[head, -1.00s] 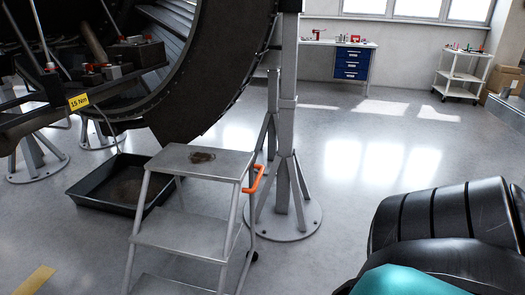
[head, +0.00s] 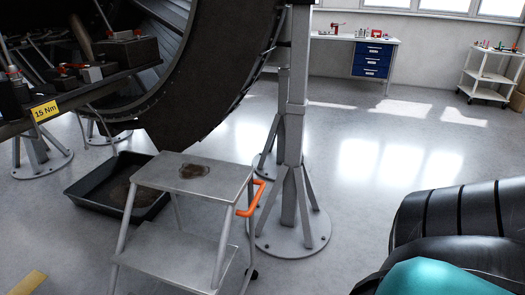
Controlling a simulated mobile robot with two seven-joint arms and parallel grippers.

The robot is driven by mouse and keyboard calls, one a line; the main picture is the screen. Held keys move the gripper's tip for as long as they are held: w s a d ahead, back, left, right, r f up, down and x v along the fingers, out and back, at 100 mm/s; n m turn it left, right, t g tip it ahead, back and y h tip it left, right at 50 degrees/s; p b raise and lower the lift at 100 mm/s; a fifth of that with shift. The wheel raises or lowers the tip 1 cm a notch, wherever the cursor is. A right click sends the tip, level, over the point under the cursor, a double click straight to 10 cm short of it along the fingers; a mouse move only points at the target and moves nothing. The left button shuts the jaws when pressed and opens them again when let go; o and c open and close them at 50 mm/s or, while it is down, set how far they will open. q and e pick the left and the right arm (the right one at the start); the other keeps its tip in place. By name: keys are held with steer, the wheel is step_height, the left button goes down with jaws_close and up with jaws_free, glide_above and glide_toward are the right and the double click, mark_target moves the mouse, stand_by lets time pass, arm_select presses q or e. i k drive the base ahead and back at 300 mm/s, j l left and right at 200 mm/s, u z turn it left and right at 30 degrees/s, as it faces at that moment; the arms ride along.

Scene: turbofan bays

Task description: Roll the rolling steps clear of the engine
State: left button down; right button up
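The rolling steps (head: 172,250) stand in the lower middle of the head view, grey metal with flat treads and a dark stain on the top tread. An orange handle (head: 250,198) sticks out on their right side. A dark wheel shows low on the right leg; the lowest part of the steps is cut off by the picture edge. The engine (head: 205,100), a large dark ring, hangs just behind and above them. Neither gripper is in view; only part of my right arm shows at the lower right.
A grey support stand (head: 297,150) with a round foot is close behind the handle. A black drip tray (head: 90,190) lies behind the steps to the left. A trolley (head: 491,75) and a blue-drawer bench (head: 372,58) are at the back. The floor to the right is open.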

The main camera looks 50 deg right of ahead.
mark_target(197, 265)
steer(key=i+l, duration=0.1)
steer(key=l, duration=0.3)
steer(key=i+l, duration=0.1)
steer(key=l, duration=0.75)
steer(key=i+l, duration=0.15)
steer(key=l, duration=0.3)
